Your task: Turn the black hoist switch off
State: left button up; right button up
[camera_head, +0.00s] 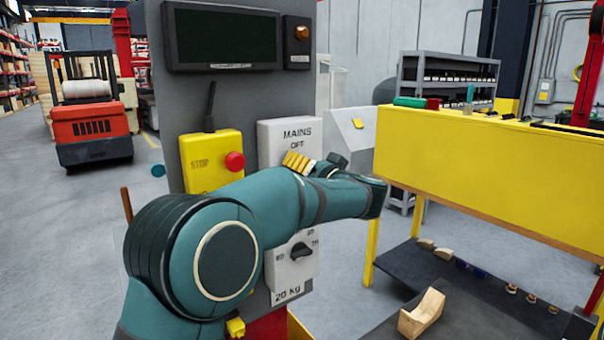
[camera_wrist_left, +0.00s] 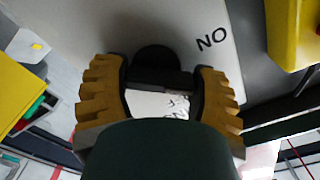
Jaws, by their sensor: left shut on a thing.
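A white box (camera_head: 284,135) marked MAINS and OFF is on the grey panel in the head view. My left gripper (camera_head: 299,162) is at the lower part of this box, and its arm hides much of it. In the left wrist view, the gripper (camera_wrist_left: 160,80) is shut with its yellow fingers on either side of a black switch (camera_wrist_left: 155,60). The switch sits on the white face (camera_wrist_left: 205,15), where ON reads upside down. In the head view the switch is hidden behind the hand. My right gripper is in neither view.
A yellow box (camera_head: 208,150) with a red stop button (camera_head: 235,161) is left of the MAINS box. A lower white box (camera_head: 284,270) has a black knob (camera_head: 301,251). A screen (camera_head: 222,38) is above. A yellow bench (camera_head: 470,160) stands right.

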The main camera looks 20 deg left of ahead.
pick_arm(q)
jog(key=m, duration=0.4)
jog(key=shift+d+m+p, duration=0.15)
jog(key=shift+m+p, duration=0.2)
jog(key=shift+m, duration=0.05)
jog(key=m+p, duration=0.1)
jog(key=m, duration=0.3)
jog(key=shift+w+p, duration=0.1)
jog(key=shift+p, duration=0.25)
jog(key=shift+m, duration=0.5)
jog(key=o, duration=1.2)
jog(key=v, duration=1.2)
